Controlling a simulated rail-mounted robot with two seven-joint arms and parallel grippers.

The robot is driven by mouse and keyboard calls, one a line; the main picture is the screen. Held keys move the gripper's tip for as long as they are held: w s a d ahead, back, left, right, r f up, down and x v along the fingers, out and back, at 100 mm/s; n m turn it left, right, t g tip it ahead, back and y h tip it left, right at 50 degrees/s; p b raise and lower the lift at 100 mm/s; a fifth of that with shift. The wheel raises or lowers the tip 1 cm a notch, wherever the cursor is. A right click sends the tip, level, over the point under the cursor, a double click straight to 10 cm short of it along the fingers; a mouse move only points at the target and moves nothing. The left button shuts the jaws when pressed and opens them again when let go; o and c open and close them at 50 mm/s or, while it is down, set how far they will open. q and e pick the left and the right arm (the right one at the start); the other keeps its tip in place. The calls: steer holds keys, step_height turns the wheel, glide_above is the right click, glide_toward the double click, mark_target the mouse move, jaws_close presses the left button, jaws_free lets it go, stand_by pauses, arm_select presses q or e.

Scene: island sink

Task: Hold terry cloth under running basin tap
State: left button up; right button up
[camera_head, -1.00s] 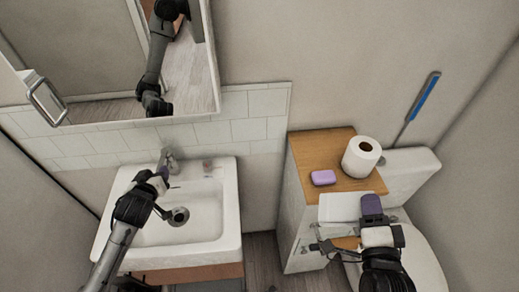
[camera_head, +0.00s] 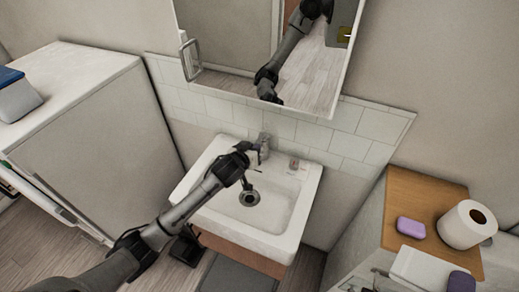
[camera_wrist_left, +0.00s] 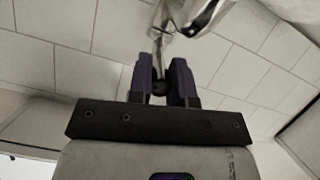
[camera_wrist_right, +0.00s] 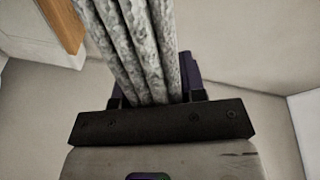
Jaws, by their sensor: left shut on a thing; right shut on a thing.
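The basin tap (camera_head: 264,147) stands at the back of the white basin (camera_head: 215,190). My left gripper (camera_head: 250,149) is at the tap; in the left wrist view its purple fingers are shut on the tap's thin lever (camera_wrist_left: 158,46), below the chrome tap body (camera_wrist_left: 192,14). No stream of water can be made out. The whitish, folded terry cloth (camera_wrist_right: 130,45) is between the fingers of my right gripper (camera_head: 461,281), which is shut on it. The cloth (camera_head: 418,267) is by the wooden-topped cabinet, away from the basin. Most of the right gripper is cut off in the head view.
A purple soap (camera_head: 411,227) and a toilet roll (camera_head: 467,224) are on the wooden top (camera_head: 420,190). A mirror cabinet (camera_head: 265,50) hangs above the basin. A white unit (camera_head: 95,130) stands on the left. The bowl around the drain (camera_head: 249,198) is clear.

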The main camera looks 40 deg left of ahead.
arm_select(q)
jaws_close()
arm_select(e)
steer(key=shift+r, duration=0.1)
arm_select(q)
steer(key=p, duration=0.2)
steer(key=r+g+p, duration=0.1)
steer(key=p, duration=0.2)
steer(key=shift+w+r, duration=0.15)
steer(key=shift+r, duration=0.1)
arm_select(e)
step_height(320, 180, up, 5)
steer(key=shift+f, duration=0.15)
steer(key=shift+r, duration=0.2)
arm_select(q)
steer(key=shift+f, duration=0.2)
arm_select(e)
steer(key=shift+f, duration=0.15)
arm_select(q)
steer(key=o, duration=0.6)
jaws_free()
